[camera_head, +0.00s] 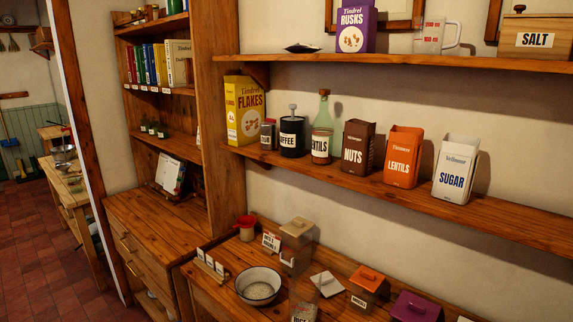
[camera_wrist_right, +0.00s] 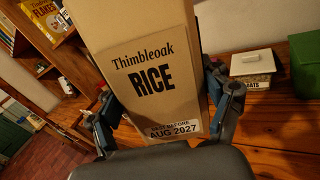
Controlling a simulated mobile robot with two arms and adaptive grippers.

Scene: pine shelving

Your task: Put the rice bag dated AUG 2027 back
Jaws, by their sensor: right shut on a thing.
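The rice bag (camera_wrist_right: 150,55) is a tan upright pack reading "Thimbleoak RICE" and, at its lower edge, "BEST BEFORE AUG 2027". In the right wrist view my right gripper (camera_wrist_right: 162,108) is shut on it, one finger at each side. The bag hides most of what lies behind it. Neither gripper shows clearly in the head view, and my left gripper is not in view. A clear container (camera_head: 304,285) with a partly cut-off label stands on the counter at the bottom of the head view.
The wall shelf (camera_head: 515,218) holds a yellow flakes box (camera_head: 244,110), a nuts tin (camera_head: 358,147), an orange lentils tin (camera_head: 403,157) and a sugar tin (camera_head: 455,170). The counter (camera_head: 215,290) bears an enamel bowl (camera_head: 258,284) and lidded canisters. A green box (camera_wrist_right: 305,65) stands at the right.

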